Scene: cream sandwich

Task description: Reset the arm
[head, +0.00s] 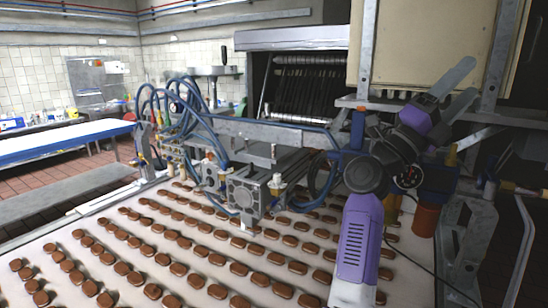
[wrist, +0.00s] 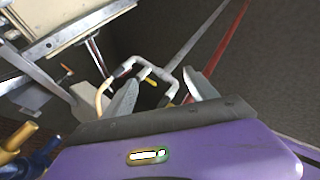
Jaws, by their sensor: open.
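My arm, purple and dark grey, rises at the right of the head view. My gripper (head: 468,78) is at its upper end, with two grey fingers apart, pointing up and to the right. The wrist view also shows my gripper (wrist: 163,90), with the fingers spread and nothing held between them. In the wrist view, a pale bent pipe or handle shows beyond the fingers; I cannot tell how far off it is.
Brown sandwich biscuits (head: 205,252) lie in rows on a white conveyor belt (head: 36,250). A metal machine with blue hoses (head: 225,130) spans the belt. A beige cabinet (head: 428,45) stands close behind my gripper. A metal frame (head: 462,240) is at the right.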

